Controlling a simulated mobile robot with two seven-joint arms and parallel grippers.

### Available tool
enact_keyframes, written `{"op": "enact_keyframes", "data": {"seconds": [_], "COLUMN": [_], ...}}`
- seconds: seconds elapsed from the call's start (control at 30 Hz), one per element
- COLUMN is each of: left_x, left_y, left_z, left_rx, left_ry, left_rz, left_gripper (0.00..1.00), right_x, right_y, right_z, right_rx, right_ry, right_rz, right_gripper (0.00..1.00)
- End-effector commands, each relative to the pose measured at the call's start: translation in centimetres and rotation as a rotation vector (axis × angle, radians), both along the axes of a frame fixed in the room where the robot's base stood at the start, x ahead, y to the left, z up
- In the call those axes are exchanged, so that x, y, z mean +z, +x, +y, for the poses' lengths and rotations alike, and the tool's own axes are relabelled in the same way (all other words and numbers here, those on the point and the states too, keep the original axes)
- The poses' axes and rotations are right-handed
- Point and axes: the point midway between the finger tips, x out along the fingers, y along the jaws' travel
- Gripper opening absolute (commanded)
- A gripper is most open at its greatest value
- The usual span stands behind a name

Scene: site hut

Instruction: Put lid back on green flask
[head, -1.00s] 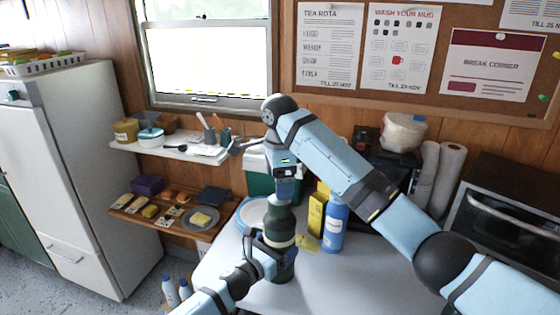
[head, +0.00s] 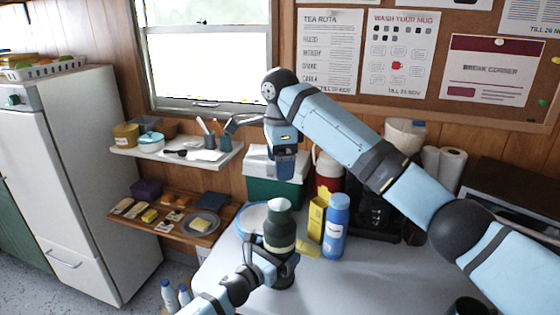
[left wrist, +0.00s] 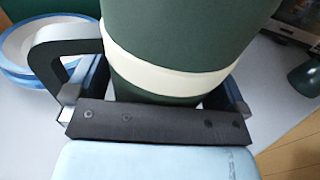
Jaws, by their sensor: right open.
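The green flask (head: 281,244), dark green with a cream band, stands upright on the table. Its tapered top ends in a greyish-green cap (head: 278,204), which looks like the lid seated on it; how tight it is I cannot tell. My left gripper (head: 271,262) is closed around the flask's lower body. In the left wrist view the flask (left wrist: 190,30) sits between the fingers, a dark handle-like loop at its left; its top is out of frame. My right gripper (head: 284,176) is open and empty, pointing down above the cap with a visible gap.
A blue bottle (head: 335,228) and a yellow box (head: 317,218) stand just right of the flask. Blue-rimmed plates (head: 246,221) lie behind it on the left. A green cool box (head: 262,190) is behind. A dark cup-like object (head: 468,306) is at the bottom right. The front table is clear.

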Motion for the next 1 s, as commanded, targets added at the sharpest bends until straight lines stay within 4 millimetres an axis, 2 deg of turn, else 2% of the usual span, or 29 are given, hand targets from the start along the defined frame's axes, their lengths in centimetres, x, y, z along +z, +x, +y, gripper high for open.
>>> {"op": "enact_keyframes", "data": {"seconds": [0.13, 0.23, 0.5, 0.7, 1.0], "left_x": [0.0, 0.0, -0.1, -0.1, 0.0], "left_y": [-0.5, -1.6, -6.3, -9.1, -10.5], "left_z": [0.5, 1.4, 5.4, 7.8, 9.0], "left_rx": [0.0, 0.0, 0.0, 0.0, 0.0], "left_ry": [0.001, 0.001, 0.002, 0.001, -0.001], "left_rz": [0.001, 0.0, 0.002, 0.002, 0.001], "left_gripper": [1.0, 1.0, 1.0, 1.0, 1.0], "right_x": [0.1, 0.3, 0.6, 0.6, 0.6], "right_y": [0.0, 0.0, 0.0, 0.0, 0.0], "right_z": [0.0, 0.0, 0.0, 0.0, 0.0], "right_rx": [0.0, 0.0, 0.0, 0.0, 0.0], "right_ry": [0.0, 0.0, 0.0, 0.0, 0.0], "right_rz": [0.0, 0.0, 0.0, 0.0, 0.0], "right_gripper": [0.86, 0.86, 0.86, 0.86, 0.86]}}
